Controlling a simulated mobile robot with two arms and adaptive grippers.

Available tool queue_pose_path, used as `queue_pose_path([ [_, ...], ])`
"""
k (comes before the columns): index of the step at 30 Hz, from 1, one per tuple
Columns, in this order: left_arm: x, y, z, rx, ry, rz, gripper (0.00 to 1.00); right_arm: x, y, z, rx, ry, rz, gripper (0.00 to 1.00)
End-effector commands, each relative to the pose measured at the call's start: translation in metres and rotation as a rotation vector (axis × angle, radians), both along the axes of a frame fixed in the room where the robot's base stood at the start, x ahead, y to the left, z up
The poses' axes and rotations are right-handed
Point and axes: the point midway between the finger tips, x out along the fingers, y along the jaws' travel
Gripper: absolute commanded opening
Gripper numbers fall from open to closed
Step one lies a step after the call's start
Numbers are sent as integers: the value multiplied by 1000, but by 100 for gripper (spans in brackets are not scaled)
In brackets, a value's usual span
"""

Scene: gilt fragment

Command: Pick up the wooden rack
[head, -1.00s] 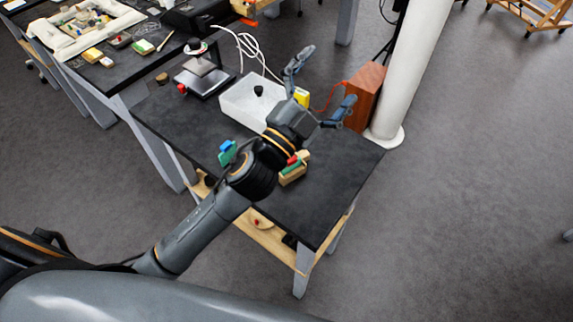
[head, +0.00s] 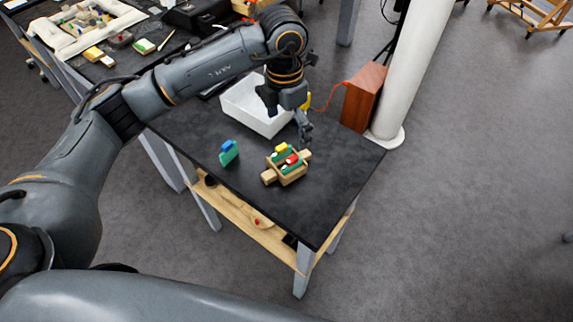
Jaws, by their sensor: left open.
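The wooden rack (head: 287,168) is a small light-wood holder with red, green and yellow pieces in it. It sits on the dark table (head: 310,205), towards the near side. My left gripper (head: 297,125) hangs fingers-down from above, just beyond the rack in the picture. It is open and apart from the rack. One finger shows clearly; the other is partly hidden by the wrist. My right gripper is not in view.
A green and blue piece (head: 228,152) stands left of the rack. A white open box (head: 245,107) is behind it, partly covered by my arm. A reddish-brown wooden box (head: 363,97) and a white column (head: 415,60) stand at the back right. The table's front right is clear.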

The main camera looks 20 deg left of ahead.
Motion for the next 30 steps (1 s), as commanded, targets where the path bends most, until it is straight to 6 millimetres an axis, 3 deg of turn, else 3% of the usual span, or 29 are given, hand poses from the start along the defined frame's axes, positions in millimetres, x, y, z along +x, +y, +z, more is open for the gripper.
queue_pose_path([
  [4, 2, 11, -8, 45, 1, 13, 100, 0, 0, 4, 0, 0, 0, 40],
  [13, 1, 10, -64, 41, 3, 11, 100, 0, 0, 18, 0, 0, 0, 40],
  [23, 0, 7, -92, 38, 2, 9, 100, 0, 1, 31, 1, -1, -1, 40],
  [30, 0, 6, -128, 38, 2, 10, 100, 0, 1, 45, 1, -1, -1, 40],
])
